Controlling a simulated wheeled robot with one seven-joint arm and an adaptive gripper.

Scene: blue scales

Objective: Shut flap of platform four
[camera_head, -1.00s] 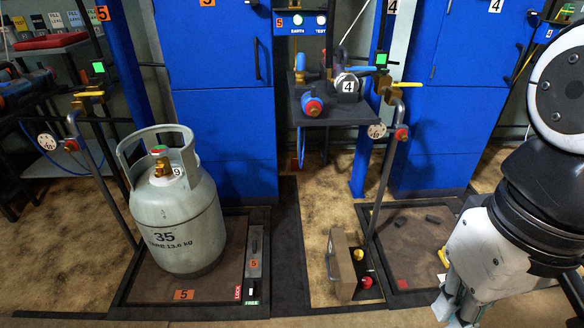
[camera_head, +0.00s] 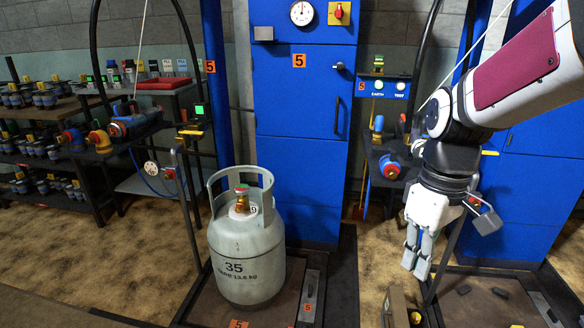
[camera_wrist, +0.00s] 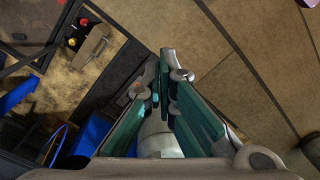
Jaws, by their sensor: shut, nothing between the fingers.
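Platform four (camera_head: 470,290) is the dark floor plate at the lower right of the head view. Its tan flap (camera_head: 398,304) stands raised at the plate's left side, cut off by the bottom edge. In the wrist view the flap (camera_wrist: 90,46) is at the upper left, with a dark handle on it and red and yellow knobs beside it. My gripper (camera_head: 415,268) hangs pointing down, just above the flap in the head view. In the wrist view the fingers (camera_wrist: 164,68) are closed together and empty, apart from the flap.
A grey gas cylinder (camera_head: 246,250) marked 35 stands on platform five to the left, whose flap (camera_head: 310,295) lies flat. A slanted pipe (camera_head: 452,243) rises beside platform four. Blue cabinets (camera_head: 300,140) stand behind.

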